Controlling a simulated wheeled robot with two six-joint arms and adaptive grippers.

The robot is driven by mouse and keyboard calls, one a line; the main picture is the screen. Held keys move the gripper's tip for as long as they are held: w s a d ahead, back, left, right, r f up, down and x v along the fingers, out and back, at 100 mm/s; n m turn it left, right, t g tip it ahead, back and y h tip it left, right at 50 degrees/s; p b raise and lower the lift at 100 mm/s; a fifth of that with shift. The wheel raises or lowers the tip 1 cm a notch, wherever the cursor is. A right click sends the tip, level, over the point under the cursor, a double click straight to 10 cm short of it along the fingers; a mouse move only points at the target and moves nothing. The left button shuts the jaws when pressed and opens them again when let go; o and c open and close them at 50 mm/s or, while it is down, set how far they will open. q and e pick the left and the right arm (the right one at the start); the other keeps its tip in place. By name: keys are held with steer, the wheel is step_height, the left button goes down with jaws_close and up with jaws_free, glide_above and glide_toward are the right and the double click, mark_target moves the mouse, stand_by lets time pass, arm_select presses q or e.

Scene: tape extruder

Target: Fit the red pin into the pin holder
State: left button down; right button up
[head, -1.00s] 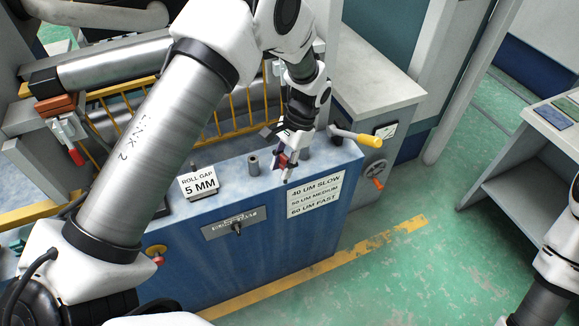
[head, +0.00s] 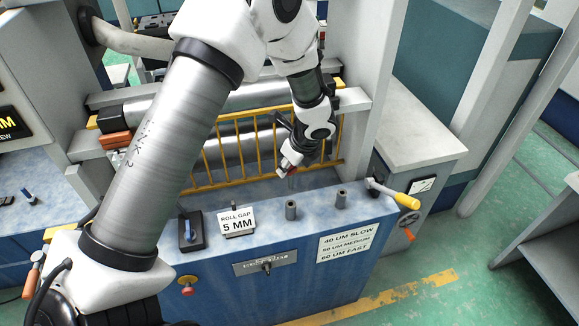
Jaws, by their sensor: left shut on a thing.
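My left gripper (head: 287,166) is shut on a small red pin (head: 291,172), of which only a little shows between the fingers. It is above the back part of the blue console top (head: 262,196). Two short grey hollow cylinders stand upright on that top: one (head: 291,211) below the gripper in the picture, one (head: 341,199) farther right. I cannot tell which of them is the pin holder. The pin is apart from both. My right gripper is out of view.
A yellow guard rail (head: 222,158) and steel rollers (head: 262,97) lie behind the console. A yellow-handled lever (head: 403,199) sticks out at its right end. A roll gap sign (head: 237,220) and a black switch box (head: 191,231) stand on the left.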

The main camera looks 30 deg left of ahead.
arm_select(q)
steer(key=shift+r, duration=0.1)
steer(key=shift+s+d+f+b, duration=0.1)
steer(key=shift+s+f+b, duration=0.05)
steer(key=shift+f+b, duration=0.4)
step_height(320, 180, down, 5)
steer(key=b, duration=0.3)
steer(key=shift+r, duration=0.1)
steer(key=shift+p, duration=0.3)
stand_by(0.9)
steer(key=shift+f+b, duration=2.5)
steer(key=shift+f, duration=0.65)
steer(key=c, duration=0.8)
jaws_free()
